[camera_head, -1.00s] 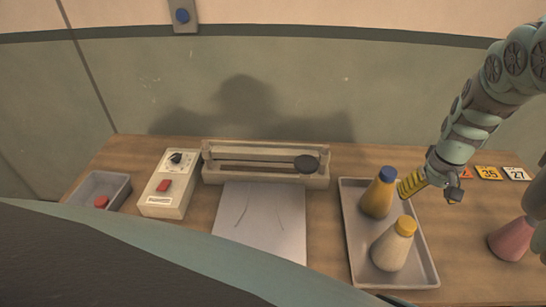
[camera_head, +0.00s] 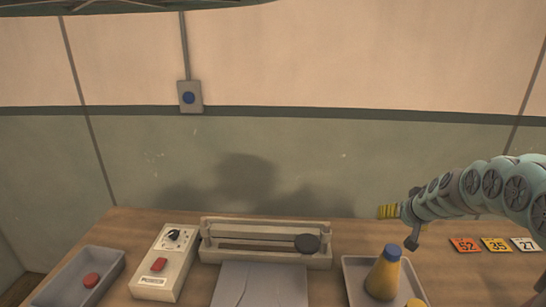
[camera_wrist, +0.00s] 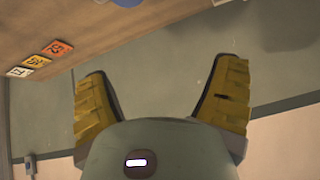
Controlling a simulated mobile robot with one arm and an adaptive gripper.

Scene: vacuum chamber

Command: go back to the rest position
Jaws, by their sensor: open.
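My gripper (camera_head: 388,211) is raised above the table, in front of the back wall and above the grey tray (camera_head: 352,272). Its yellow fingers point left in the head view. In the wrist view my gripper (camera_wrist: 165,72) is open, with nothing between its fingers. The orange bottle with a blue cap (camera_head: 384,274) stands in the tray below the gripper, apart from it. The top of a second bottle with a yellow cap (camera_head: 415,303) shows at the bottom edge; the rest of it is cut off.
A device with a dial and red button (camera_head: 164,264), a grey bin (camera_head: 68,280) holding a red piece (camera_head: 91,280), and a long frame with a dark knob (camera_head: 306,243) stand left. Number tags (camera_head: 496,244) lie right.

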